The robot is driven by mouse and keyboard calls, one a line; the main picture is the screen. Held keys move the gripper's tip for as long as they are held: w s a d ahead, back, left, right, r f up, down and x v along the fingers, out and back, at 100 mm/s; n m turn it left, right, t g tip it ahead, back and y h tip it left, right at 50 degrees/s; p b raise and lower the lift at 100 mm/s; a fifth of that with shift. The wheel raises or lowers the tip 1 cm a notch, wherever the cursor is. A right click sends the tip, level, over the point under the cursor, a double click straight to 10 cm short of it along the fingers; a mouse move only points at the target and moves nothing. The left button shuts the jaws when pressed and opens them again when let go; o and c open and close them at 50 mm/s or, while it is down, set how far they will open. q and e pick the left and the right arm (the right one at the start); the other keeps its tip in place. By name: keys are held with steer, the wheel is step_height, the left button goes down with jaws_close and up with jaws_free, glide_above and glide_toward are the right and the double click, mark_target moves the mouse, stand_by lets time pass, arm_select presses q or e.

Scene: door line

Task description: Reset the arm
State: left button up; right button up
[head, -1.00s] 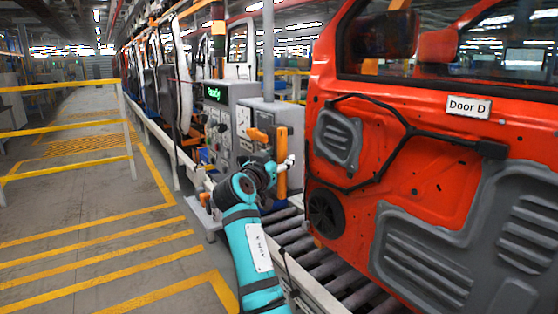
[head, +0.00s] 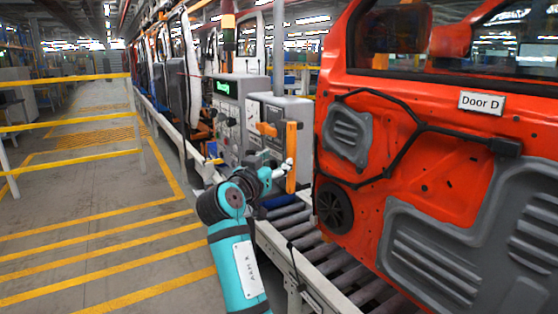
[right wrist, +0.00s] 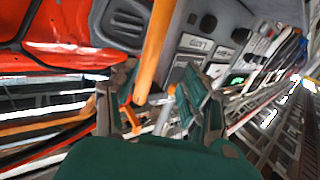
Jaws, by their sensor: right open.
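My right arm (head: 236,262) reaches up from the bottom of the head view, bent at a teal joint. Its right gripper (head: 286,167) is at the orange upright bar (head: 291,150) on the front of a grey control cabinet (head: 270,112). In the right wrist view the gripper (right wrist: 156,92) is open, with the orange bar (right wrist: 157,45) running between its spread fingers. I cannot tell whether a finger touches the bar. My left gripper is in neither view.
A red door (head: 440,170) labelled Door D stands close on the right, over a roller conveyor (head: 300,228). A panel with a green display (head: 222,88) stands behind. Yellow rails (head: 70,123) and a striped walkway (head: 100,240) lie left; the walkway is clear.

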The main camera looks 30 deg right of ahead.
stand_by(0.4)
steer(key=s+f+n+g+y, duration=0.15)
steer(key=s+f, duration=0.35)
steer(key=f, duration=0.5)
steer(key=s+f+n+y, duration=0.25)
steer(key=s+f, duration=0.25)
steer(key=f, duration=0.6)
steer(key=s+f+n+g+y, duration=0.1)
steer(key=s+f+n+y, duration=0.3)
steer(key=f, duration=0.6)
steer(key=s+a+f+n+g+y, duration=0.1)
steer(key=s+a+f+g+y, duration=0.2)
steer(key=s, duration=0.6)
steer(key=s+a+f+n+g+y, duration=0.1)
steer(key=s+a+f+n, duration=0.15)
steer(key=s+f, duration=0.45)
steer(key=s+a+f+n+g+y, duration=0.15)
steer(key=s+a, duration=0.25)
steer(key=s, duration=0.6)
steer(key=s+f+g, duration=0.1)
steer(key=s+f, duration=0.2)
steer(key=f, duration=2.6)
steer(key=s+d+f+g+b, duration=0.1)
steer(key=s+d+f, duration=0.1)
steer(key=s+f, duration=1.2)
steer(key=shift+s+d+f, duration=0.2)
steer(key=shift+s+d, duration=0.1)
steer(key=shift+s, duration=0.6)
